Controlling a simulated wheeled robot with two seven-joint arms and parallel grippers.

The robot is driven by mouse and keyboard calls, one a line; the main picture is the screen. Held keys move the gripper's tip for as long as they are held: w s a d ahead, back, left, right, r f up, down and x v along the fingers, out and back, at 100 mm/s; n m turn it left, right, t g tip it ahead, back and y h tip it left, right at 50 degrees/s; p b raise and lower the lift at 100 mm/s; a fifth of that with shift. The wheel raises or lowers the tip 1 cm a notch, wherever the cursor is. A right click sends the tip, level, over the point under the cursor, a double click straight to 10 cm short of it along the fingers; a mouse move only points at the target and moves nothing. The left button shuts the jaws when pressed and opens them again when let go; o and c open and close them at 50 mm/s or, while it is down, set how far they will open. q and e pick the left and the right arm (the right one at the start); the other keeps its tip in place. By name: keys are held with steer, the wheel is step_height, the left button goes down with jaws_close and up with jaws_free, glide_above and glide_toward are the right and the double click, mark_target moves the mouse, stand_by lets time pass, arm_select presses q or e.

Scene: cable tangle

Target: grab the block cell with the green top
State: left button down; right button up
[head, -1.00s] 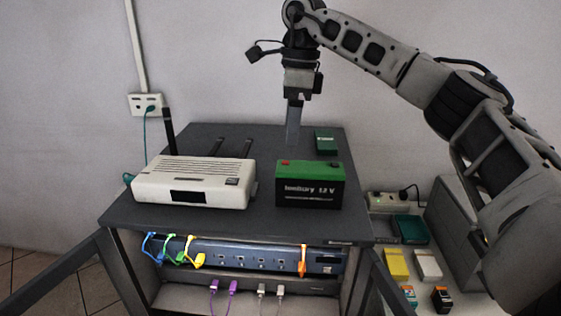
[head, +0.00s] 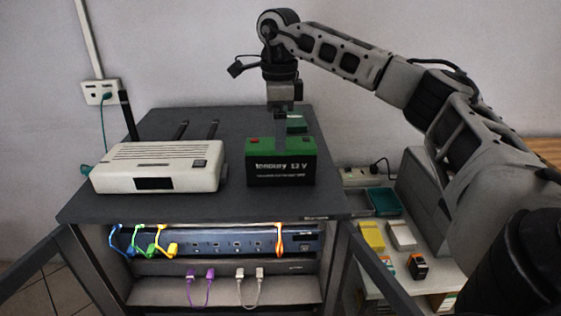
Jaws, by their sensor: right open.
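The block cell (head: 281,172) is a box-shaped battery with a green top and a black lower front marked 12 V. It stands upright on the dark cabinet top, right of the white router. It has a red terminal at its top left and a dark one at its top right. My right gripper (head: 281,134) points down at the cell's green top, between the two terminals. It is open, and its fingers line up one behind the other, so the gap is hidden. I cannot tell whether they touch the cell. My left gripper is not in view.
The white router (head: 160,167) with black antennas stands left of the cell. A small green box (head: 297,124) lies behind the cell, partly hidden by my gripper. Below is a rack unit (head: 205,240) with coloured cables. A side table at right holds a green tray (head: 384,201) and small boxes.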

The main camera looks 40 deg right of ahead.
mark_target(281, 161)
steer(key=f, duration=0.4)
steer(key=shift+s, duration=0.25)
jaws_close()
steer(key=shift+w+r, duration=0.1)
steer(key=shift+r, duration=0.05)
steer(key=shift+r, duration=0.1)
